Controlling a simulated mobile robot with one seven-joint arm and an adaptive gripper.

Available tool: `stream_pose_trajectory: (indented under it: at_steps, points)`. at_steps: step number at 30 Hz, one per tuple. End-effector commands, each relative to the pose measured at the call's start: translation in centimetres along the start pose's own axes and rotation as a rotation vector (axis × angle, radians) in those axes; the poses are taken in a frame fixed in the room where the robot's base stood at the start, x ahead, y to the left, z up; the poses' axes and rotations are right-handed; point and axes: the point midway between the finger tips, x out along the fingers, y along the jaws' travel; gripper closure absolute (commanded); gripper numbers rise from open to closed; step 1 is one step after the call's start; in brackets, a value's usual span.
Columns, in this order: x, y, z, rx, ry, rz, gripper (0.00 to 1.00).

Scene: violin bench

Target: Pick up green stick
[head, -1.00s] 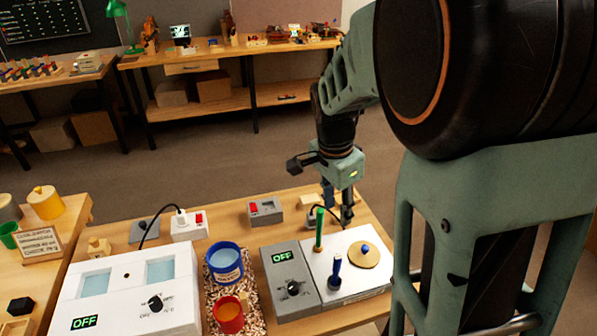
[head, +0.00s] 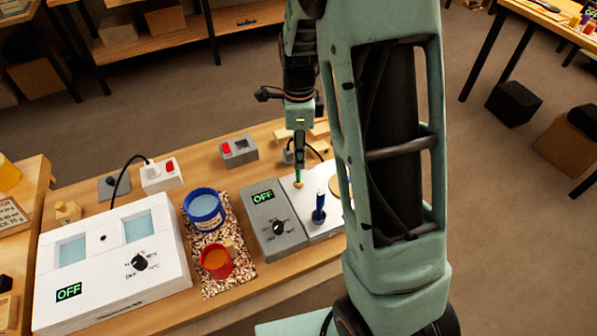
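The green stick (head: 299,176) stands upright near the far left part of the white plate of the grey device, with a small tan piece at its foot. Only its lower part shows; its upper part is hidden by my gripper. My gripper (head: 299,162) points straight down over the stick, its fingertips at the stick's upper part. The fingers are seen edge-on and small, so I cannot tell whether they are closed on it. The grey device (head: 264,219) with a dial reads OFF.
A blue-handled tool (head: 319,208) stands upright close in front of the stick. A tan disc (head: 337,187) is partly hidden by my arm. A blue pot (head: 204,206) and a red pot (head: 216,262) stand left on a speckled mat. A small grey box (head: 238,152) with a red switch is behind.

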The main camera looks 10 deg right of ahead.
Motion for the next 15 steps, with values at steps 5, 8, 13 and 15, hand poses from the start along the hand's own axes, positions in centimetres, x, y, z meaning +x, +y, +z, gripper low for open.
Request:
stream_pose_trajectory:
  at_steps: [5,8,13,15]
  points:
    - [2.6,-0.1,0.1,0.000,0.001,0.005,0.66]
    - [3.7,-0.1,0.0,0.001,0.001,0.003,0.66]
    - [4.1,-0.2,0.1,0.000,0.000,0.000,0.66]
    - [4.1,-0.2,0.1,0.000,0.001,0.000,0.66]
